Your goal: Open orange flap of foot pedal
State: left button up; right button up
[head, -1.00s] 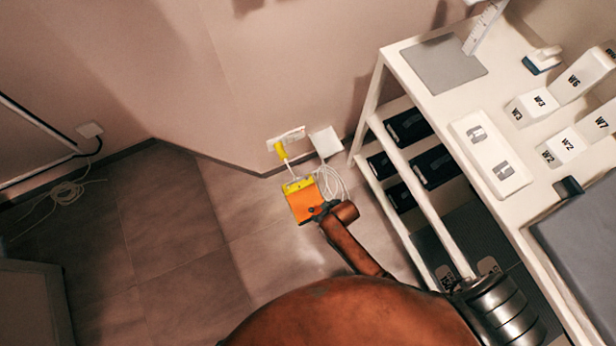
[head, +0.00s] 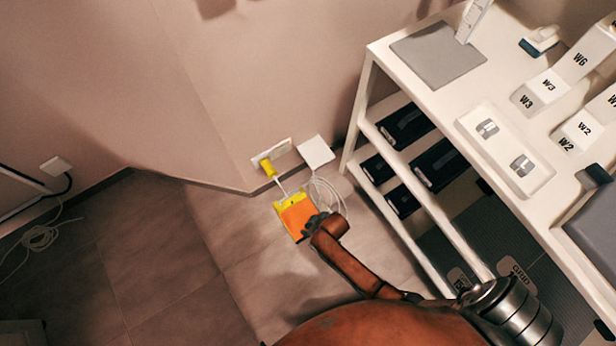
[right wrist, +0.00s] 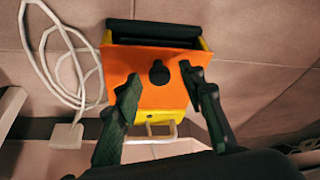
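The foot pedal is a small yellow box (head: 281,210) on the floor by the wall, with an orange flap (head: 298,215). In the right wrist view the orange flap (right wrist: 130,78) fills the middle, with a round black knob (right wrist: 159,73) on it. A dark bar or gap (right wrist: 155,33) shows along the pedal's upper end, and yellow body (right wrist: 172,119) shows below. My right gripper (head: 314,221) is at the pedal's right side. Its fingers (right wrist: 160,80) are apart, one on each side of the knob, with no clear contact. Whether the flap is lifted, I cannot tell. My left gripper is out of view.
A yellow plug (head: 268,167) and wall socket stand behind the pedal. A white cable (right wrist: 62,60) lies coiled beside it. A white shelf table (head: 382,60) with black cases stands to the right. Floor (head: 150,250) to the left is mostly clear.

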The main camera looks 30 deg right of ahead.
dwell(0.3)
jog(key=shift+f, duration=0.1)
grip_shut()
dwell(0.4)
